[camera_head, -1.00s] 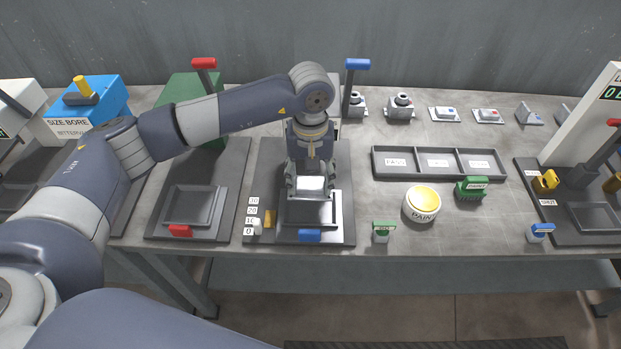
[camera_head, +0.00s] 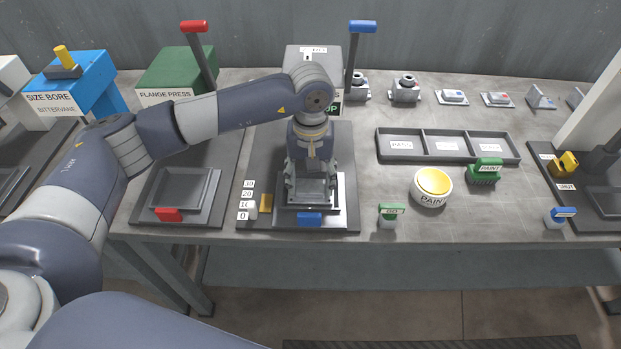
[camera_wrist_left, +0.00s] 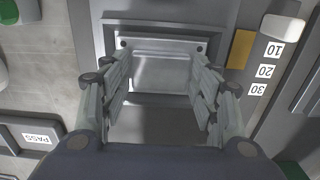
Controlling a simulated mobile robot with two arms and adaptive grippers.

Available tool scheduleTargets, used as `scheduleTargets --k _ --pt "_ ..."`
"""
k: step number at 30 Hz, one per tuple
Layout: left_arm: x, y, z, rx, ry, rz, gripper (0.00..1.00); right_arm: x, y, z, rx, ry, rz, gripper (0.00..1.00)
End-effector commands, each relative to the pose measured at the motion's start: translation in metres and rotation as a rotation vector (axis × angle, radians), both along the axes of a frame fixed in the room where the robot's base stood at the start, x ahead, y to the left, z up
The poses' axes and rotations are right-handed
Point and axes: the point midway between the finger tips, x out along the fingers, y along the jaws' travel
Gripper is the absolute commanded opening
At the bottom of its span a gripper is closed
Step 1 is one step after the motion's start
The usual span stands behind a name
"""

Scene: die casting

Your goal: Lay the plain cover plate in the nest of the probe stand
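The probe stand (camera_head: 348,215) is the middle station, with a blue-tipped lever and a blue front tab. Its nest (camera_head: 283,205) lies below my left gripper (camera_head: 311,198). The plain cover plate, a flat light grey piece, lies low in the nest and shows between the fingers in the left wrist view (camera_wrist_left: 165,74). My left gripper points straight down, its fingers spread on either side of the plate (camera_wrist_left: 162,72). The fingers look open; whether a tip touches the plate is hard to see. My right gripper is out of view.
Left of the stand is the flange press (camera_head: 176,75) with an empty tray (camera_head: 184,188) and a red lever. Small parts line the back.

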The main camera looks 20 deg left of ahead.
Motion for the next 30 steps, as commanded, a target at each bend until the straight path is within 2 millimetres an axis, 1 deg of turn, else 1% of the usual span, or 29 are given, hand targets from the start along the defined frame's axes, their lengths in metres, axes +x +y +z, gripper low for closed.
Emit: scheduleTargets --k 1,2,10,14,17,20,27,30 --pt "0.0 0.0 0.001 -0.001 -0.001 0.0 0.73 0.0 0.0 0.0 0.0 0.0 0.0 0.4" --pt "0.0 0.0 0.001 -0.001 -0.001 0.0 0.76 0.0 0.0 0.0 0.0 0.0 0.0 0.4" --pt "0.0 0.0 0.0 0.001 0.0 0.0 0.76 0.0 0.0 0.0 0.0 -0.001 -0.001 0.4" --pt "0.0 0.0 0.002 0.001 0.001 0.0 0.76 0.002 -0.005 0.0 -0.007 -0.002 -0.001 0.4" --pt "0.0 0.0 0.012 0.0 -0.001 0.0 0.76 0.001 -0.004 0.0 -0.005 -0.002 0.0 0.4" --pt "0.001 0.0 0.031 -0.001 -0.004 -0.001 0.76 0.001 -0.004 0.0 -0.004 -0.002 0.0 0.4" --pt "0.001 0.0 0.083 0.0 -0.003 0.0 0.76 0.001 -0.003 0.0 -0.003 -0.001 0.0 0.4" --pt "0.0 0.0 0.1 0.001 -0.002 -0.001 0.76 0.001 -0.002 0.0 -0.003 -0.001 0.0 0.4"
